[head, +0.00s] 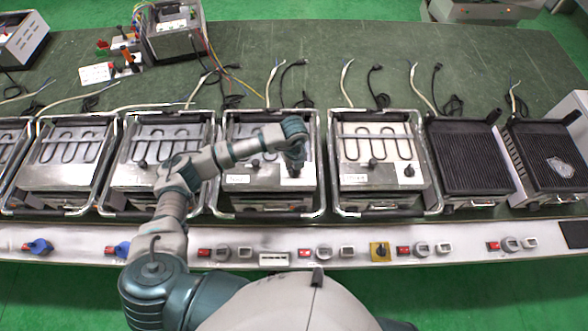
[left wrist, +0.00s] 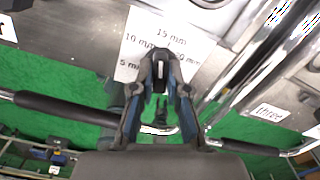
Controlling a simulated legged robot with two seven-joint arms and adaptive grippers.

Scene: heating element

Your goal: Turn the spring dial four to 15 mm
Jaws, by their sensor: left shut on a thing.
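The spring dial four (left wrist: 160,72) is a dark knob with a white mark, seen in the left wrist view between my fingertips. The mark stands about upright, toward the "15 mm" print on the white scale card (left wrist: 158,36); "10 mm" and "5 mm" are at its left and "20 mm" at its right, partly covered. My left gripper (left wrist: 160,88) is shut on the dial. In the head view my left gripper (head: 295,160) is over the front right of the middle heater unit (head: 240,203) and hides the dial. My right gripper is not in view.
A label reading "three" (left wrist: 270,108) is on the neighbouring unit at the right. That neighbouring unit (head: 375,145) has a bare coil and its own dial (head: 372,164). Metal frames surround the units. Red switches (head: 304,252) line the front ledge. Cables lie behind.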

